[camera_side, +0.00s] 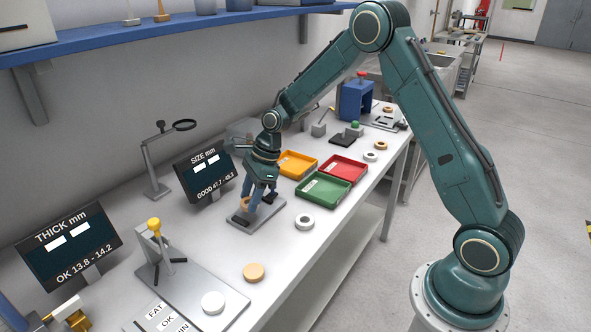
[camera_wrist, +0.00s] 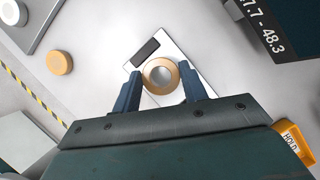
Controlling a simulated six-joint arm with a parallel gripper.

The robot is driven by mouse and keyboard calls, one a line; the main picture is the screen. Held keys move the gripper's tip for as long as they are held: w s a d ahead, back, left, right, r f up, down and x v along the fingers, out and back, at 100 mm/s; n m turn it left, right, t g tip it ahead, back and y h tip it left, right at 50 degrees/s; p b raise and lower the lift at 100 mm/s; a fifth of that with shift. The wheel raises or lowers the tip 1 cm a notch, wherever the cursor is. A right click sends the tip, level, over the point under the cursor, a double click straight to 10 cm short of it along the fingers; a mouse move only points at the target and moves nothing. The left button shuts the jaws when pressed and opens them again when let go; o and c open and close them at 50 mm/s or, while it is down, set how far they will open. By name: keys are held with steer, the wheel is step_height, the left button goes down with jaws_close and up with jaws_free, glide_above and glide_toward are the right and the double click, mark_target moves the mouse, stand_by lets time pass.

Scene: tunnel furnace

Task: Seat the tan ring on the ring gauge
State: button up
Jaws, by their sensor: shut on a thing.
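My gripper (camera_side: 259,192) is shut on the tan ring (camera_wrist: 149,70), with one blue finger on each side of it. The wrist view also shows my gripper (camera_wrist: 162,78) reaching over the ring gauge. The ring gauge is a light plate (camera_wrist: 169,45) with a dark strip at one end; in the side view its plate (camera_side: 262,215) lies on the bench below my fingers. A pale round centre shows through the ring's hole. My fingers partly hide the ring in the side view, and I cannot tell whether it touches the gauge.
The size display (camera_side: 205,172) stands close behind the gauge. An orange tray (camera_side: 297,176), a green tray (camera_side: 345,199) and a white ring (camera_side: 304,222) lie to the right. A tan disc (camera_side: 253,272), a white disc (camera_side: 213,303) and the thickness stand (camera_side: 158,245) are nearer the camera.

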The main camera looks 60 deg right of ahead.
steer(key=shift+f, duration=0.8)
steer(key=shift+f, duration=0.45)
stand_by(0.3)
steer(key=o, duration=1)
steer(key=shift+o, duration=0.2)
steer(key=v, duration=1.3)
steer(key=shift+d+r, duration=0.2)
steer(key=shift+r, duration=0.15)
steer(key=shift+s, duration=0.15)
